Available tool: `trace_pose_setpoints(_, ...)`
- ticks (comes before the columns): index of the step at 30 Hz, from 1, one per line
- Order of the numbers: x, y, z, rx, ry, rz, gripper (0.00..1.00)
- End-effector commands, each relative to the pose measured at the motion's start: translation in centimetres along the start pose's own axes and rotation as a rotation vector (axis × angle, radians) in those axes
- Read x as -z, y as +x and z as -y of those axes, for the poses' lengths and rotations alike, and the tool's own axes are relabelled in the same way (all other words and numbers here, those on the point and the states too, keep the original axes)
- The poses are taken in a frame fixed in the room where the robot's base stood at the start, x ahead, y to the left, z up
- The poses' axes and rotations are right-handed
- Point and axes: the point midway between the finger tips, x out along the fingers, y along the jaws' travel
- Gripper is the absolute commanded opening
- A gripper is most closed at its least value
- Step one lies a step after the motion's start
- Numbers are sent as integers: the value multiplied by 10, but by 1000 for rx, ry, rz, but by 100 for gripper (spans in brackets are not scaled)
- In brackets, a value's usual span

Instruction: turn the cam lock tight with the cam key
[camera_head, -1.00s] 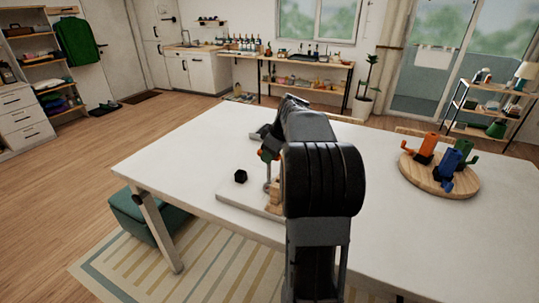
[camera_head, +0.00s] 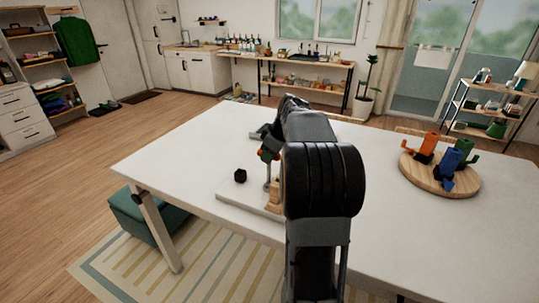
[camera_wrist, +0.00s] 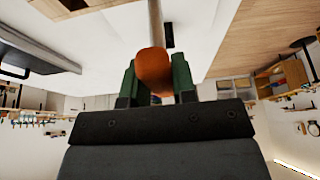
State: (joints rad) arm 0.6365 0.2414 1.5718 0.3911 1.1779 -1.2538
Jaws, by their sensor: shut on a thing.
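The cam key has an orange handle (camera_wrist: 154,70) and a slim grey shaft (camera_wrist: 155,22). My gripper (camera_wrist: 156,78) is shut on the handle, with one green finger on each side. In the head view my gripper (camera_head: 268,152) is above a pale board (camera_head: 232,194) on the table, partly behind my arm. The key's shaft (camera_head: 267,177) points down towards the board, close to a light wooden block (camera_head: 275,199). I cannot make out the cam lock or tell whether the key's tip sits in it; my arm hides part of that area.
A small black block (camera_head: 240,176) stands on the board, left of the key. A round wooden tray (camera_head: 427,179) with orange, blue and green handled pieces is at the table's right. The white table (camera_head: 200,150) is otherwise largely clear.

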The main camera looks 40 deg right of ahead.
Motion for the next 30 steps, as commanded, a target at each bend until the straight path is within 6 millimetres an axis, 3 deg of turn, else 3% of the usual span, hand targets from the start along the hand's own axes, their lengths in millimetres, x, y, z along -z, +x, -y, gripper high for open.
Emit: trace_pose_setpoints(30, -4, 11, 0, 0, 0, 0, 2)
